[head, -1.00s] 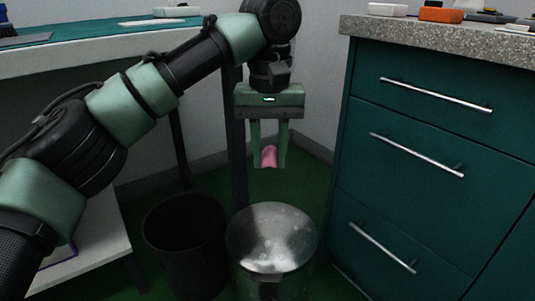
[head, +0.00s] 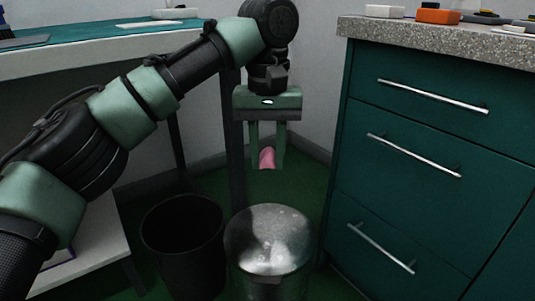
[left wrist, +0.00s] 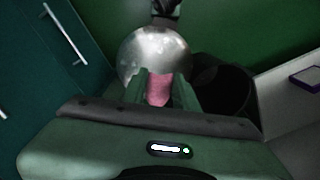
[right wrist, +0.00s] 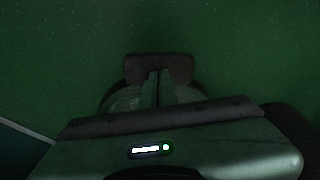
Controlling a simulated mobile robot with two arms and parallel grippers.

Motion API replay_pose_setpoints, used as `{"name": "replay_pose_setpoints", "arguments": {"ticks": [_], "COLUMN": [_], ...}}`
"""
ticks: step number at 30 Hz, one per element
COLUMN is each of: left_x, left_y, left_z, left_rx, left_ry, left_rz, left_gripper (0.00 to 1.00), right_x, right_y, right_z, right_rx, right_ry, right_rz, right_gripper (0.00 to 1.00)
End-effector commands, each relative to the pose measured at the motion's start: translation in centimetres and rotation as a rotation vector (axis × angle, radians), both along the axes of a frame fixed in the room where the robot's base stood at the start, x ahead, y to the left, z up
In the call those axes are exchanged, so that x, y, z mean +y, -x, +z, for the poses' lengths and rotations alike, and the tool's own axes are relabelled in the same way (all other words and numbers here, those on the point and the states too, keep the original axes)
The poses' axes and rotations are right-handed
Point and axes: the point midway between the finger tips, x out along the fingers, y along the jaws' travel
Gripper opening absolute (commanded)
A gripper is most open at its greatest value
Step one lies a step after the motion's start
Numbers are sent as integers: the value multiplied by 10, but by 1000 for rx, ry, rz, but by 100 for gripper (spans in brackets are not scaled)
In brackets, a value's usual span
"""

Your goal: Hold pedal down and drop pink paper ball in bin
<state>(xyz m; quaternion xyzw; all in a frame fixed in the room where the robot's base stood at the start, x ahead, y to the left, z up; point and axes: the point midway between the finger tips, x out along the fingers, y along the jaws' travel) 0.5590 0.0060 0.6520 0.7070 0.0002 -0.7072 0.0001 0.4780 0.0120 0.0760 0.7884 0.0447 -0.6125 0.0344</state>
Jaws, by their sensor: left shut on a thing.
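The pink paper ball (head: 267,158) is held between the fingers of my left gripper (head: 266,163), above the metal bin. It also shows between the fingers in the left wrist view (left wrist: 158,90). The round silver lid (head: 269,238) of the bin looks closed. In the right wrist view, my right gripper (right wrist: 159,76) points down with its fingers together, over the dark pedal (right wrist: 181,67) at the foot of the bin. Whether the fingertips touch the pedal cannot be told. The right gripper is outside the head view.
An open black bin (head: 183,240) stands directly left of the metal bin. A teal drawer cabinet (head: 420,140) with a stone top is on the right. A workbench (head: 100,50) is at the left, with a low white shelf below. Green floor lies around.

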Motion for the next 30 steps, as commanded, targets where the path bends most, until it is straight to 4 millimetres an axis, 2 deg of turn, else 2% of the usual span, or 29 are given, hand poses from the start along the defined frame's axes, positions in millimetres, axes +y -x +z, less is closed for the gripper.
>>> {"name": "replay_pose_setpoints", "arguments": {"ticks": [27,28,30], "left_x": [0,0,0], "left_y": [0,0,0], "left_z": [0,0,0], "left_rx": [0,0,0], "left_ry": [0,0,0], "left_rz": [0,0,0], "left_gripper": [0,37,54], "right_x": [-2,-2,-2], "right_y": [2,2,2], "right_z": [-31,-30,-30], "right_rx": [5,4,5], "right_ry": [5,4,5], "right_rz": [0,0,0], "right_gripper": [0,0,0]}}
